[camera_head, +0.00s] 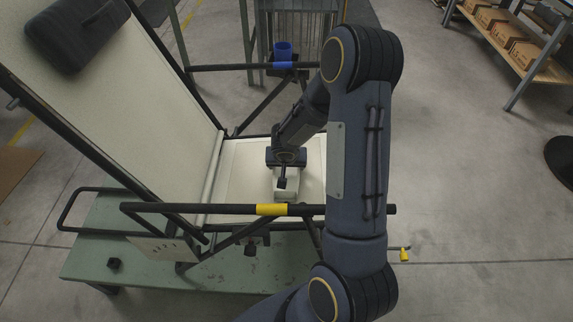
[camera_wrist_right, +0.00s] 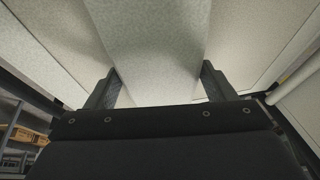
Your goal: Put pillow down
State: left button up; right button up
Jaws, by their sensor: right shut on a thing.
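A dark, padded pillow (camera_head: 75,32) hangs near the top of the lounger's raised pale backrest (camera_head: 120,90), in the head view's upper left. It is well away from my right gripper. My right gripper (camera_wrist_right: 160,74) reaches down over the pale seat (camera_head: 243,160). In the head view my own wrist partly hides the grip. My left gripper is not in view.
Black side rails frame the lounger, the near armrest banded yellow (camera_head: 271,210), the far one blue (camera_head: 283,65). It stands over a green table (camera_head: 95,255). A blue cup (camera_head: 283,50) stands beyond. A shelf with boxes (camera_head: 505,35) is at the upper right. Floor at right is mostly clear.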

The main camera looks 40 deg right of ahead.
jog(key=o, duration=1.1)
jog(key=shift+o, duration=0.2)
jog(key=shift+p+v, duration=0.85)
jog(key=shift+v, duration=3.2)
jog(key=s+a+r+n+y+p, duration=0.2)
jog(key=s+a+r, duration=0.3)
jog(key=r, duration=0.3)
jog(key=s+a+r+n+t+y+p, duration=0.1)
jog(key=s+a+r+p, duration=0.3)
jog(key=s+r, duration=0.4)
jog(key=s+a+r+n+t+y+p, duration=0.1)
jog(key=s+a+r+n+y+p, duration=0.2)
jog(key=s+a+r, duration=0.3)
notch_tip(320, 180, up, 4)
jog(key=shift+s+a+f+y+p, duration=0.1)
jog(key=shift+s+a+y+p, duration=0.1)
jog(key=shift+a+y+p, duration=0.15)
